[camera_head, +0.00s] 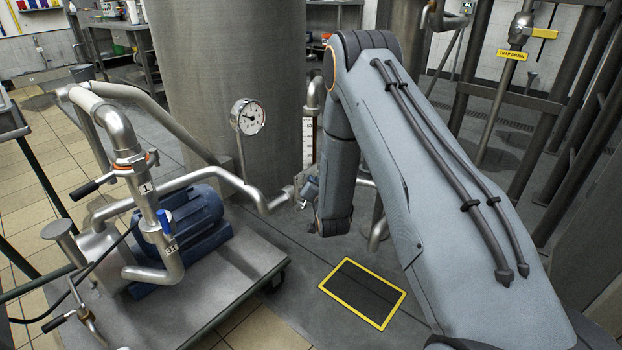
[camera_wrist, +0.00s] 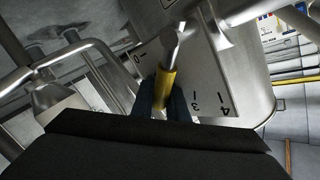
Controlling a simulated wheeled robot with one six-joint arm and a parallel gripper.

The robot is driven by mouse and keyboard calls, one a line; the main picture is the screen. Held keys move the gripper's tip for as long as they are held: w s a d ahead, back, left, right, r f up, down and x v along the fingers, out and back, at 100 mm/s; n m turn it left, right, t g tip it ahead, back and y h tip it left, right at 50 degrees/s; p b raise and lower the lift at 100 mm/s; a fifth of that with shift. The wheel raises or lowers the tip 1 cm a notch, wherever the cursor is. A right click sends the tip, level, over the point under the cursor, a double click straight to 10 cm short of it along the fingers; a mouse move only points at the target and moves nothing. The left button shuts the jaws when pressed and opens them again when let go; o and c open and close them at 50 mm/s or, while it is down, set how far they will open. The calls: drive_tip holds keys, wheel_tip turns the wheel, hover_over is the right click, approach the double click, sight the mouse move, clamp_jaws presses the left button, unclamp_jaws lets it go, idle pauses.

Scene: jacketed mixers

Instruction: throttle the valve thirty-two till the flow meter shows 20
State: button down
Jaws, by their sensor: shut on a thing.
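In the wrist view my gripper (camera_wrist: 163,103) is shut on a yellow valve handle (camera_wrist: 168,80). No valve number is readable there. In the head view my gripper (camera_head: 306,192) is mostly hidden behind my arm, beside the pipe at the tank's foot. An upright white scale (camera_head: 308,135), perhaps the flow meter, stands by the tank, partly hidden by my arm; its reading is too small to tell.
A round gauge (camera_head: 248,117) stands before the large steel tank (camera_head: 225,60). A cart (camera_head: 240,275) with a blue pump motor (camera_head: 195,222) and black-handled valves is at left. A yellow-edged floor panel (camera_head: 362,293) lies below my arm. A "TRAP DRAIN" tag (camera_head: 512,55) hangs at right.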

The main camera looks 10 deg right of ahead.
drive_tip(key=c, duration=1.7)
unclamp_jaws()
drive_tip(key=shift+s+a+r+p, duration=0.15)
drive_tip(key=shift+s+p, duration=0.2)
drive_tip(key=shift+s, duration=0.95)
drive_tip(key=shift+s+d+r+p, duration=0.15)
drive_tip(key=shift+s+p, duration=0.25)
drive_tip(key=shift+s, duration=0.9)
drive_tip(key=shift+s+a+r+p, duration=0.15)
drive_tip(key=shift+s+p, duration=0.2)
drive_tip(key=shift+s, duration=0.95)
